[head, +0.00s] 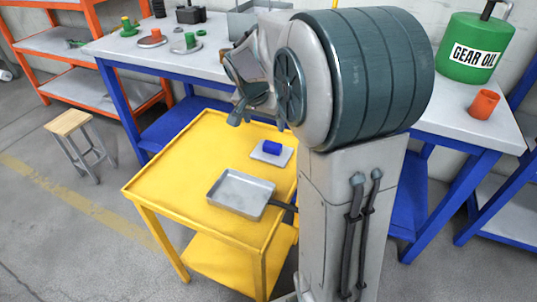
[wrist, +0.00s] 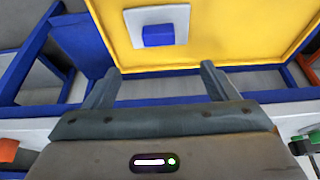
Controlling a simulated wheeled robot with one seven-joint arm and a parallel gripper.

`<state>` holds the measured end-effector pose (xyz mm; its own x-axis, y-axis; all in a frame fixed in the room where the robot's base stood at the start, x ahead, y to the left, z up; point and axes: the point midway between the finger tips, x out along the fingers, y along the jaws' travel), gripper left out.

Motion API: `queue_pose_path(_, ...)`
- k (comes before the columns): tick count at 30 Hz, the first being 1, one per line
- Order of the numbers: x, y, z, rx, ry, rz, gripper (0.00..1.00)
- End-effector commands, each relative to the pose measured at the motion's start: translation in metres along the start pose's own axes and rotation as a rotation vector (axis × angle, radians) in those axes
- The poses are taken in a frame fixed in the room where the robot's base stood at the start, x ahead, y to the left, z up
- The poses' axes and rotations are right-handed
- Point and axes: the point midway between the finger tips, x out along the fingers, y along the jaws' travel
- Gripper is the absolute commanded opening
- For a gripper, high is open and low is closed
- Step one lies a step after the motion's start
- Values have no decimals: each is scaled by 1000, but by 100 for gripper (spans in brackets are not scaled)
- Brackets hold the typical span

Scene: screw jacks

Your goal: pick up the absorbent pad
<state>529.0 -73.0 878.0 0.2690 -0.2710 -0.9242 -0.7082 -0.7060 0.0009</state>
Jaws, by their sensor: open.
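A flat white square (head: 268,160) lies on the yellow cart top with a small blue block (head: 272,148) on it. I cannot tell for certain which of the two is the absorbent pad. In the wrist view the white square (wrist: 161,13) and the blue block (wrist: 157,35) show at the top, just beyond my fingertips. My gripper (wrist: 160,69) is open and empty, apart from both. In the head view my gripper (head: 240,114) is at the far edge of the cart, partly hidden by my arm.
The yellow cart (head: 160,180) also holds a shallow metal tray (head: 240,192) with a dark handle, nearer the front. A blue-legged workbench (head: 125,52) stands behind, with several small parts. A green gear oil can (head: 470,45) and orange cup (head: 484,103) stand right. The cart's left part is clear.

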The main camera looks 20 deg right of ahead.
Motion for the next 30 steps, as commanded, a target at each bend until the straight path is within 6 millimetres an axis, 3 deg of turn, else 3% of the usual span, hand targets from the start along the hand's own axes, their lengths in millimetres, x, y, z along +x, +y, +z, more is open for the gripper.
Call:
queue_pose_path(12, 74, -1, 0, 3, -1, 2, 80)
queue_pose_path(20, 89, 0, -1, 3, 0, 1, 80)
queue_pose_path(30, 134, 3, -2, 2, 0, 2, 80)
